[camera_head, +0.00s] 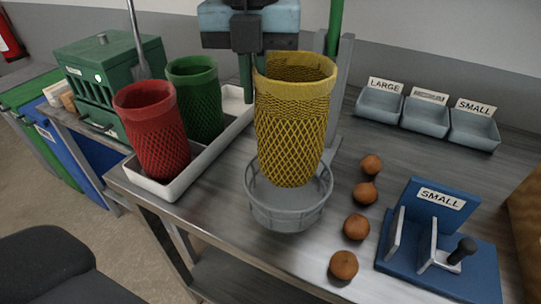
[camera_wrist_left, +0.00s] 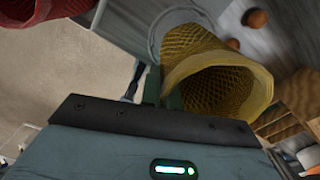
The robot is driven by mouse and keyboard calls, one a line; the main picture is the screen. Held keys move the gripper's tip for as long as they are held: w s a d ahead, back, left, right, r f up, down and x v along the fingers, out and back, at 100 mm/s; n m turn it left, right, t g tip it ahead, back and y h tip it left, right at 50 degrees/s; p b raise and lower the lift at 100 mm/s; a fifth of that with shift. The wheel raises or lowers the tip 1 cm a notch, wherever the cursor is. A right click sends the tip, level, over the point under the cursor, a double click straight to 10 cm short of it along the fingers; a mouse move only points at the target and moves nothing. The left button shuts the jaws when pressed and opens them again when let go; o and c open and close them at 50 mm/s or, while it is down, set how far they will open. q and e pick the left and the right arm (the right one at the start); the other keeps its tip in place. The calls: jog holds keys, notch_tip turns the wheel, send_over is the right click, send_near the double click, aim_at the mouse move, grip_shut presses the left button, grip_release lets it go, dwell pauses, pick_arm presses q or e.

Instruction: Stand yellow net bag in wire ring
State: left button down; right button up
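The yellow net bag (camera_head: 292,120) stands nearly upright, mouth up, with its lower end inside the wire ring (camera_head: 290,212), a grey wire basket at the table's front edge. The bag's bottom is partly hidden by the ring's rim. My left gripper (camera_head: 253,78) comes from above at the bag's left rim, its two green fingers close together with the rim between them. In the left wrist view the fingers (camera_wrist_left: 162,92) are at the edge of the bag (camera_wrist_left: 222,85), whose open mouth faces the camera. My right gripper is in neither view.
A red net bag (camera_head: 155,130) and a green net bag (camera_head: 195,100) stand in a white tray (camera_head: 205,160) at left. Several brown onion-like balls (camera_head: 356,227) lie right of the ring. A blue SMALL fixture (camera_head: 440,240) and labelled grey bins (camera_head: 425,117) stand farther right.

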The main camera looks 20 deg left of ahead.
aim_at(256, 130)
pick_arm(q)
jog(key=shift+f, duration=3.95)
jog(key=c, duration=1.6)
grip_release()
jog(key=shift+c, duration=0.2)
notch_tip(256, 130, up, 11)
jog(key=shift+r+p, duration=0.15)
jog(key=shift+p, duration=0.2)
jog(key=shift+r, duration=0.65)
